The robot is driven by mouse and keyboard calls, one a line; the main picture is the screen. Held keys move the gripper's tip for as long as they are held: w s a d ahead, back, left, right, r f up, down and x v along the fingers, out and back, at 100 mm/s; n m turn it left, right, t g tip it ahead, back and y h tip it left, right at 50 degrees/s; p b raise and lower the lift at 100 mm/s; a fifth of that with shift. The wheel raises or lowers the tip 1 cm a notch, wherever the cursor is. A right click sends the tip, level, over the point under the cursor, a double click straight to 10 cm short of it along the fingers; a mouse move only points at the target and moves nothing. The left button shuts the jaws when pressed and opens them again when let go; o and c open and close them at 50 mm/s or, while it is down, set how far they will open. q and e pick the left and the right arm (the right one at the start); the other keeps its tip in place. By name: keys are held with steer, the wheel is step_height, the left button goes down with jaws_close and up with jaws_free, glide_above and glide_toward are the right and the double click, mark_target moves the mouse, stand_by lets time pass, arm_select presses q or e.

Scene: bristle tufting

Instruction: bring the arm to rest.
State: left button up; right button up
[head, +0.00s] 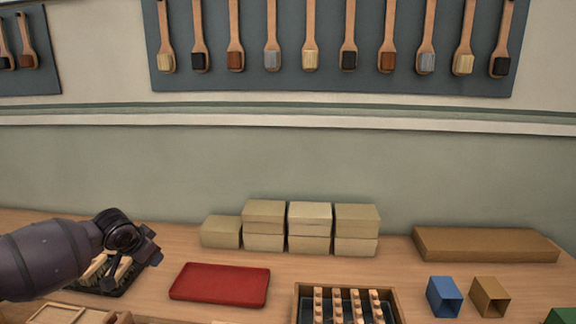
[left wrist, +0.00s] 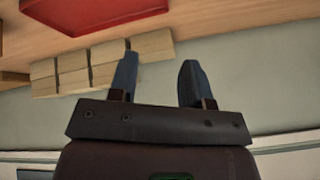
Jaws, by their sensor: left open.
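My left arm comes in from the left in the head view, with its left gripper (head: 134,272) above the left part of the bench, partly in front of a dark tray (head: 118,288) with pale bristled pieces. In the left wrist view the two fingers of the left gripper (left wrist: 157,82) stand apart with nothing between them. That view looks past the fingers at the wall, the cardboard boxes (left wrist: 100,58) and the red tray (left wrist: 95,20). My right gripper is not in view.
The red tray (head: 220,284) lies right of the gripper. Stacked boxes (head: 265,228) stand at the back. A wooden crate (head: 300,300) with several pieces, a blue holder (head: 444,296), a brown holder (head: 490,296) and a long flat box (head: 486,244) are to the right. Brushes hang on a wall board (head: 290,82).

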arm_select(q)
steer(key=s+d+f+m+t+h, duration=0.2)
steer(key=s+d+f+t+h, duration=0.15)
steer(key=d, duration=0.45)
steer(key=s+d+f+m+t+h, duration=0.1)
steer(key=s+d+f+t+h, duration=0.1)
steer(key=s+d, duration=0.45)
steer(key=s+a+f+n+y, duration=0.1)
steer(key=s+f+n+y, duration=0.1)
steer(key=s+f, duration=0.3)
steer(key=s+a+f+n+y, duration=0.2)
steer(key=s+f, duration=0.4)
steer(key=s, duration=0.8)
steer(key=s+a+f+n+y, duration=0.2)
steer(key=s+f, duration=0.4)
steer(key=s, duration=0.3)
steer(key=shift+s+a+n+g, duration=0.25)
steer(key=shift+n+g, duration=0.2)
steer(key=shift+n, duration=0.35)
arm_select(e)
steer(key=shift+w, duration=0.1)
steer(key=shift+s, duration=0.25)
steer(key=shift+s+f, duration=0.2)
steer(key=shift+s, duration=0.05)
